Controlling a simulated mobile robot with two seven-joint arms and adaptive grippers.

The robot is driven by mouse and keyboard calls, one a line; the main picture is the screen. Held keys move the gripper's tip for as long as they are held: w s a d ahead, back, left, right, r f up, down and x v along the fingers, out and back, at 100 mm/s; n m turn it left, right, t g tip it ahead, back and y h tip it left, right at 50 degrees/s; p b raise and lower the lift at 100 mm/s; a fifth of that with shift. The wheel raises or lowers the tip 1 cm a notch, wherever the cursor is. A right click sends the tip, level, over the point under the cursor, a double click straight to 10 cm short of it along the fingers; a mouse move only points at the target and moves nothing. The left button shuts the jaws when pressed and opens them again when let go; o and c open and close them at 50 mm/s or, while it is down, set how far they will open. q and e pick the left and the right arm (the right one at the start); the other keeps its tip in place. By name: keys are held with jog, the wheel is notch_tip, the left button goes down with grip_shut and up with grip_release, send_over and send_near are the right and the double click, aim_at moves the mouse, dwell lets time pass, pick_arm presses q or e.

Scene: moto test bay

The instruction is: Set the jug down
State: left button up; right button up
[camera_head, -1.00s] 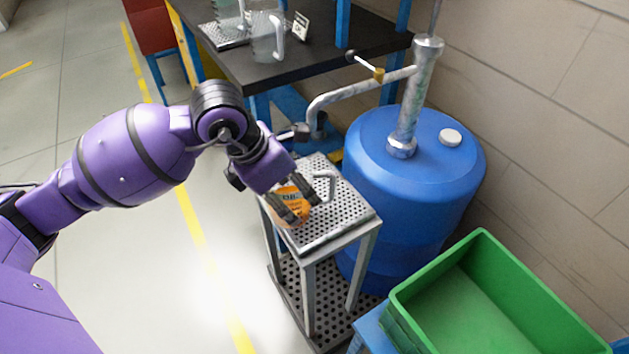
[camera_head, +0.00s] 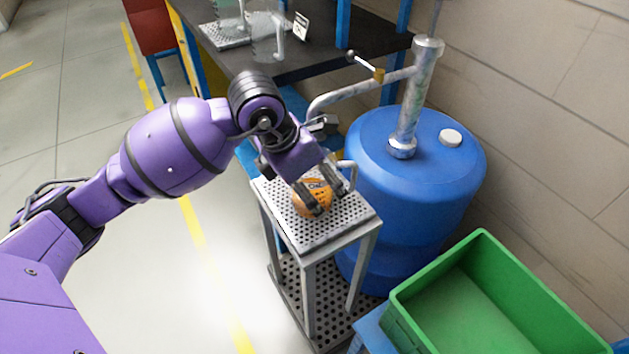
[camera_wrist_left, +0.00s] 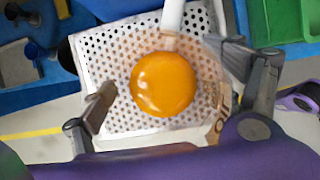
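The jug (camera_head: 312,199) is clear, with orange liquid and a pale handle (camera_head: 348,173). It is at the perforated top of the metal stand (camera_head: 345,222); whether its base touches that top I cannot tell. In the left wrist view the orange liquid (camera_wrist_left: 163,84) shows from above, between the two fingers (camera_wrist_left: 180,92), with the handle (camera_wrist_left: 172,16) at the top. My right gripper is not in view.
A blue drum (camera_head: 415,175) with a metal pump and bent spout (camera_head: 350,90) stands right behind the stand. A green crate (camera_head: 485,300) is at the front right. A black bench (camera_head: 310,65) behind holds clear vessels (camera_head: 268,35). Open floor lies left.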

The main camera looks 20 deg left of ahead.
pick_arm(q)
jog(key=shift+r, duration=0.1)
jog(key=shift+a+r, duration=0.1)
jog(key=shift+r, duration=0.15)
jog(key=p+v, duration=0.1)
jog(key=v, duration=1)
jog(key=shift+s+r, duration=0.1)
jog(key=shift+r, duration=0.1)
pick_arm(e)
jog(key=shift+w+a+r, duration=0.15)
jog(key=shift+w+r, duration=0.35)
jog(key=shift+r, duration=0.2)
pick_arm(q)
jog(key=shift+f, duration=0.1)
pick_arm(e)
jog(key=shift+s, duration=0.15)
